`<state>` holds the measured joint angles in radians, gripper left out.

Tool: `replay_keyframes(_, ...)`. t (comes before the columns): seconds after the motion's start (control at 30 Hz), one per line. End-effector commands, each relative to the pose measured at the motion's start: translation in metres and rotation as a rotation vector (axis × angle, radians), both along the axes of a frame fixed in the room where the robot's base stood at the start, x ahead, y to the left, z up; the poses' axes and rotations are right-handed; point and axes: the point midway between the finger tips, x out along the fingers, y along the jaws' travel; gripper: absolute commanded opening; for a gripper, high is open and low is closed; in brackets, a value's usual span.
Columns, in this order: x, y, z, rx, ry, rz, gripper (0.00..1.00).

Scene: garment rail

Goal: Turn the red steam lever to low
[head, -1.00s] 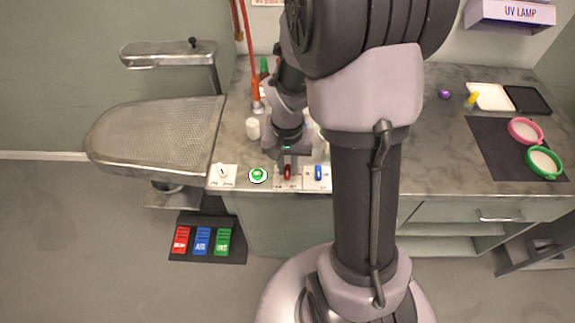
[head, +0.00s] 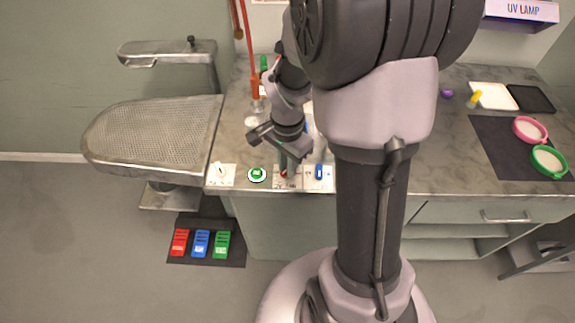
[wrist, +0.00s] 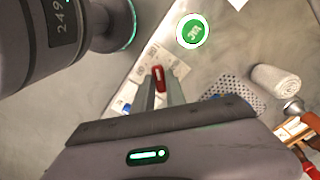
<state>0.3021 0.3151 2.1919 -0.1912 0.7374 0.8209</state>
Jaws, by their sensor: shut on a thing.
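The red steam lever (wrist: 158,76) stands on a pale labelled plate at the front edge of the counter. In the wrist view it shows between the two fingertips of my gripper (wrist: 160,88), which is shut on it. In the head view my gripper (head: 290,171) comes down over the plate and hides most of the lever, and a little red (head: 284,174) shows beside it. The plate's markings are too small to read, so I cannot tell which setting the lever is at.
A blue lever (head: 319,172) is just right of the red one. A green button (head: 257,174) and a white dial (head: 221,172) are to the left. A pressing board (head: 155,135) stands further left, with coloured pedals (head: 201,243) on the floor below.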

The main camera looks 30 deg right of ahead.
Motion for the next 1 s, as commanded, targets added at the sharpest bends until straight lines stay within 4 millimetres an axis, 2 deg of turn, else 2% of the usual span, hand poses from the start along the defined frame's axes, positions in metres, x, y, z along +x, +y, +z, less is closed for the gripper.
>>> replay_keyframes(0.67,0.0001,0.0,0.0002,0.0,0.0,-0.067,0.0)
replay_keyframes(0.7,0.0001,0.0,0.0002,0.0,0.0,-0.067,0.18)
replay_keyframes(0.8,0.0001,0.0,0.0002,0.0,0.0,-0.066,0.38)
replay_keyframes(1.0,0.0001,0.0,0.0001,0.0,0.0,-0.066,0.38)
